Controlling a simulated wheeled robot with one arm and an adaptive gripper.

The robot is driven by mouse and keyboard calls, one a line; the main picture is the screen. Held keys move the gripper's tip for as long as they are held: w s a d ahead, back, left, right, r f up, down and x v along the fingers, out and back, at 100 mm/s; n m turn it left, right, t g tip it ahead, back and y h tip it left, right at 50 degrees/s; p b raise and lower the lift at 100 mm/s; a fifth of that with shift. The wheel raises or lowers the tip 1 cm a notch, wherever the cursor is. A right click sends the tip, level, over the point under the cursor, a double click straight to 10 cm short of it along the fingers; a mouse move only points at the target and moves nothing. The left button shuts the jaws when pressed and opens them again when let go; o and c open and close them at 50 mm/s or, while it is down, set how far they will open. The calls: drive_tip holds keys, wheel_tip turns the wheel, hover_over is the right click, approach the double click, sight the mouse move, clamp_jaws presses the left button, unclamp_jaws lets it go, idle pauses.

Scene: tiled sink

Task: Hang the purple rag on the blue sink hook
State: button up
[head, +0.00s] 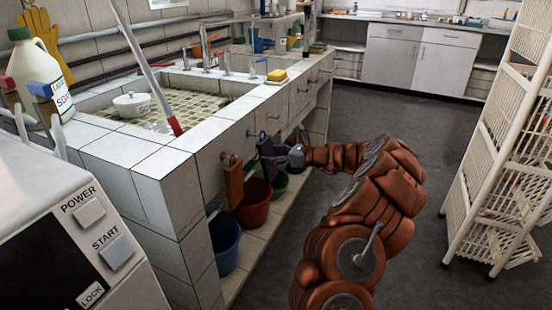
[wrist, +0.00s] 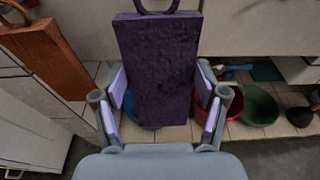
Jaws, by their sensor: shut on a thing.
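The purple rag (head: 265,148) is at the front wall of the tiled sink, right of the orange rag. In the wrist view the purple rag (wrist: 157,62) is upright, with its dark loop at the top edge. My gripper (head: 281,152) is shut on it; in the wrist view the fingers of my gripper (wrist: 160,104) flank its lower part. A small bluish hook (head: 250,133) shows on the sink wall just above and left of the purple rag. The loop's top is cut off in the wrist view, so I cannot tell whether it is on the hook.
An orange rag (head: 233,183) hangs left of the purple one. Blue (head: 226,242), red (head: 254,203) and green (head: 280,184) buckets stand on the ledge below. A white rack (head: 500,150) stands at right. The grey floor between is clear.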

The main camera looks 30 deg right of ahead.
drive_tip(key=shift+w+a+f, duration=0.1)
drive_tip(key=shift+w+a, duration=0.15)
drive_tip(key=shift+w, duration=0.1)
drive_tip(key=shift+w+a+f+p, duration=0.2)
drive_tip(key=shift+w+f+p, duration=0.1)
drive_tip(key=shift+w+p, duration=0.05)
drive_tip(key=shift+f, duration=0.1)
drive_tip(key=shift+f, duration=0.3)
drive_tip(key=o, duration=1.2)
drive_tip(key=shift+r, duration=0.1)
drive_tip(key=v, duration=1.2)
